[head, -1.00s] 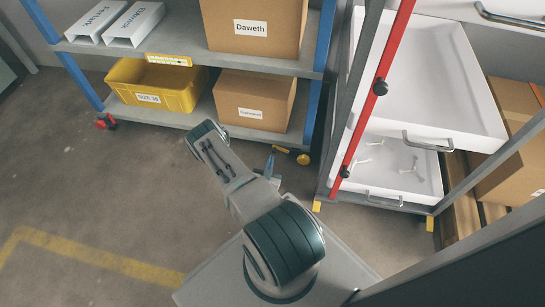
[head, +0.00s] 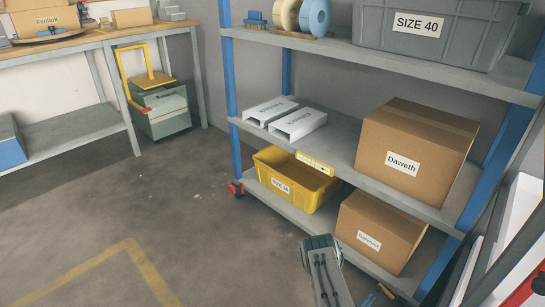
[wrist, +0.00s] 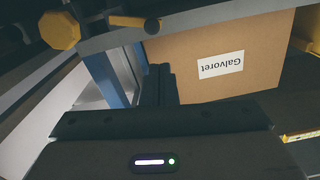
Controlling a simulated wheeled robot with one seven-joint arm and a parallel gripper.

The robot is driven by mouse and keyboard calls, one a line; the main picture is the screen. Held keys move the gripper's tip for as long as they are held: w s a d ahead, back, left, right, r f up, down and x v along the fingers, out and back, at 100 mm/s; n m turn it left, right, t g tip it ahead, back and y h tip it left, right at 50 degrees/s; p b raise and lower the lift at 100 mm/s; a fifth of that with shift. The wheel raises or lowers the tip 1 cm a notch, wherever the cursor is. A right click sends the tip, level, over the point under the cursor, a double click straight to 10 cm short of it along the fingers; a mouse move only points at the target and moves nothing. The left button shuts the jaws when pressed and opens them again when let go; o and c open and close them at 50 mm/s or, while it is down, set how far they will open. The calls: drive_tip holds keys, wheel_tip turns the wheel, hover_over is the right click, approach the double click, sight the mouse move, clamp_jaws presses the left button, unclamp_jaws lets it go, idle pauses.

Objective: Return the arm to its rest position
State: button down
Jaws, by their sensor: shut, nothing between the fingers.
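My gripper (wrist: 160,85) shows in the wrist view. Its dark fingers are together and empty. Beyond them is a cardboard box (wrist: 215,80) whose label reads "Galvoret" upside down; whether the fingers touch it I cannot tell. In the head view part of my arm (head: 328,275) shows at the bottom, in front of the shelf rack. My gripper is not visible in that view.
The grey rack (head: 420,200) with blue posts holds a "Daweth" box (head: 415,150), a lower cardboard box (head: 375,230), a yellow bin (head: 295,180), white trays (head: 285,115) and a grey "SIZE 40" bin (head: 430,30). A workbench (head: 70,105) stands left. The floor between (head: 150,205) is clear.

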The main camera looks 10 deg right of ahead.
drive_tip(key=w+a+r+g+y+p, duration=0.1)
drive_tip(key=w+r+y+p, duration=0.1)
drive_tip(key=w+r+p, duration=0.55)
drive_tip(key=w+r+g+y+p, duration=0.1)
drive_tip(key=w+r+y+p, duration=0.2)
drive_tip(key=w+r, duration=0.9)
drive_tip(key=a+r+n+y+p, duration=0.15)
drive_tip(key=a+r+p, duration=0.3)
drive_tip(key=r, duration=0.85)
drive_tip(key=a+r+y+p, duration=0.35)
drive_tip(key=a+r, duration=0.25)
drive_tip(key=r, duration=0.6)
drive_tip(key=s+a+r+n+g+y+p, duration=0.1)
drive_tip(key=s+a+r+n+p, duration=0.2)
drive_tip(key=r, duration=0.5)
drive_tip(key=s+a+r+n+y+p, duration=0.1)
drive_tip(key=s+a+r+y+p, duration=0.25)
drive_tip(key=r, duration=0.55)
drive_tip(key=s+a+r+n+g+h+p, duration=0.1)
drive_tip(key=s+a+r+n+p, duration=0.2)
drive_tip(key=a+r, duration=0.4)
drive_tip(key=s+a+r+n+g+p, duration=0.1)
drive_tip(key=s+r+n+p, duration=0.1)
drive_tip(key=s+r+p, duration=0.3)
drive_tip(key=s+a+r+n+g+p, duration=0.1)
drive_tip(key=s+r+p, duration=0.4)
drive_tip(key=s+r, duration=0.8)
drive_tip(key=shift+s+a+r+n+g+y, duration=0.15)
drive_tip(key=shift+s+a+n+g+y, duration=0.25)
drive_tip(key=shift+s+g, duration=0.6)
